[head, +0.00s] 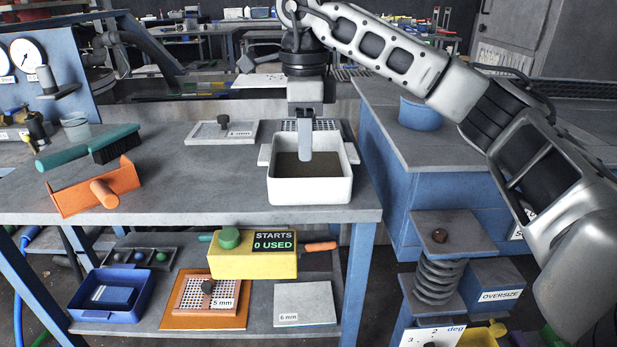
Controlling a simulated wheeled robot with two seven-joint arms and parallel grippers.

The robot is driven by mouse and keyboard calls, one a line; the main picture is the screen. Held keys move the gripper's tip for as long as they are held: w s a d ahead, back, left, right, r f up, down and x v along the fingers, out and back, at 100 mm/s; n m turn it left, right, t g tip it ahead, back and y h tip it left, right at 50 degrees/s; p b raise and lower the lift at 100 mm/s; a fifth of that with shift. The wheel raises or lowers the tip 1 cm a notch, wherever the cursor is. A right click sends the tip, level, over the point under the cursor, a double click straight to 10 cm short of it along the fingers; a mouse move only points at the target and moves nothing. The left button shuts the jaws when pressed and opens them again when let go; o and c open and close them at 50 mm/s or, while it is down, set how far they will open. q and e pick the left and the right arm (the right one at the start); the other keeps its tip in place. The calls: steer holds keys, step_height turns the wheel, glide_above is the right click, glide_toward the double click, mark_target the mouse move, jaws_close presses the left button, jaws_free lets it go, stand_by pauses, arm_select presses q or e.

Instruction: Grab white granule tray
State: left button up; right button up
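The white granule tray (310,190) stands on the upper grey bench top near its right end. It is a deep white box with side lugs, and brownish granules lie inside. My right gripper (306,158) points straight down over the tray, and its fingers reach inside the rim near the tray's middle. The fingers overlap in this view, so I cannot tell whether they are open, shut or touching anything. They hide part of the granules and the far wall. My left gripper is not in view.
A flat white framed plate (222,133) lies left of the tray. An orange scoop (95,189) and a teal brush (88,148) lie further left. A yellow start box (252,256) sits below the bench top. A blue machine (440,170) stands on the right.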

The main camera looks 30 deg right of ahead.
glide_above(311, 203)
steer(key=f, duration=0.4)
steer(key=shift+w+a+f, duration=0.1)
steer(key=shift+w+a, duration=0.2)
steer(key=shift+w, duration=0.1)
steer(key=f, duration=0.3)
steer(key=f+b, duration=0.1)
steer(key=shift+s+d+f, duration=0.15)
steer(key=shift+s+d, duration=0.15)
steer(key=shift+s, duration=0.1)
steer(key=shift+f, duration=0.45)
jaws_close()
